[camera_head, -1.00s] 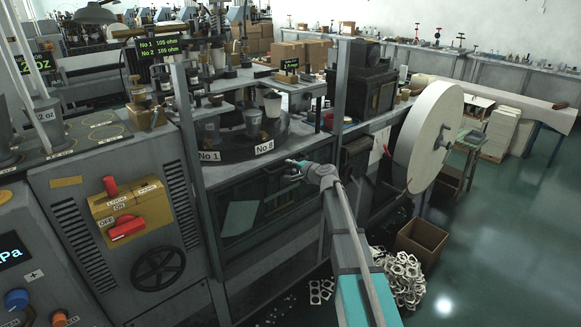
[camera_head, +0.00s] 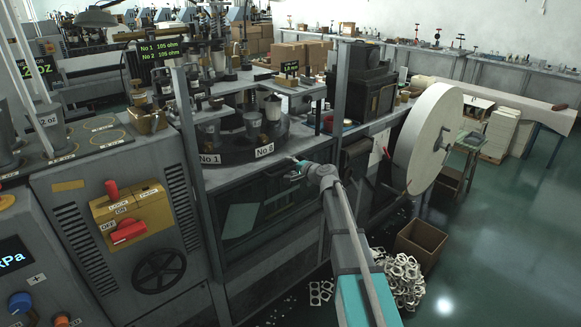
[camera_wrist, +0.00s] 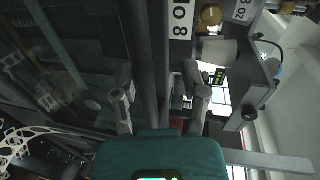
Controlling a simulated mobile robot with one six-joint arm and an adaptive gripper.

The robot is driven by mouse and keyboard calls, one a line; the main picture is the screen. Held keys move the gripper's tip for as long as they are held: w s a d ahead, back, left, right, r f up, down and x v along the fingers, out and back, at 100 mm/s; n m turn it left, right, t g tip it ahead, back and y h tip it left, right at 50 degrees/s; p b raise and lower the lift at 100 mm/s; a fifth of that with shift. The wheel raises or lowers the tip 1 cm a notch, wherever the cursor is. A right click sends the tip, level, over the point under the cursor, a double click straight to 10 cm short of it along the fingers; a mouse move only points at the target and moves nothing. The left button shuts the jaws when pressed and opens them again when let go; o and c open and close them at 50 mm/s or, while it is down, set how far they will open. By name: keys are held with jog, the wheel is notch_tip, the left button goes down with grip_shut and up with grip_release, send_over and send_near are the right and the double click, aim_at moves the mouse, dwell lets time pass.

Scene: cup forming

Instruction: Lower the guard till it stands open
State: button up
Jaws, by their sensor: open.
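The guard (camera_head: 245,222) appears to be the dark, see-through framed panel on the front of the machine. It stands low, below the round cup turret (camera_head: 225,152), whose front is uncovered. My gripper (camera_head: 297,168) is at the right part of the panel's upper edge. In the wrist view my gripper (camera_wrist: 161,103) has its two fingers spread apart. A grey rail (camera_wrist: 148,60) runs between them, with the dark see-through panel on its left. The fingers grip nothing that I can see, and I cannot tell whether either touches the rail.
Upright posts (camera_head: 188,115) flank the turret. A large white paper reel (camera_head: 428,138) stands to the right. A cardboard box (camera_head: 420,243) and a heap of paper scrap (camera_head: 400,280) lie on the floor. A control cabinet with a red switch (camera_head: 128,231) is at left.

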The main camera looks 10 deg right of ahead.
notch_tip(320, 180, up, 30)
jog(key=p, duration=2.9)
jog(key=shift+p, duration=0.35)
jog(key=shift+r, duration=0.1)
jog(key=shift+d, duration=0.1)
jog(key=p+v, duration=0.3)
jog(key=v, duration=1.2)
jog(key=shift+s, duration=0.45)
dwell(1.0)
jog(key=shift+d, duration=0.15)
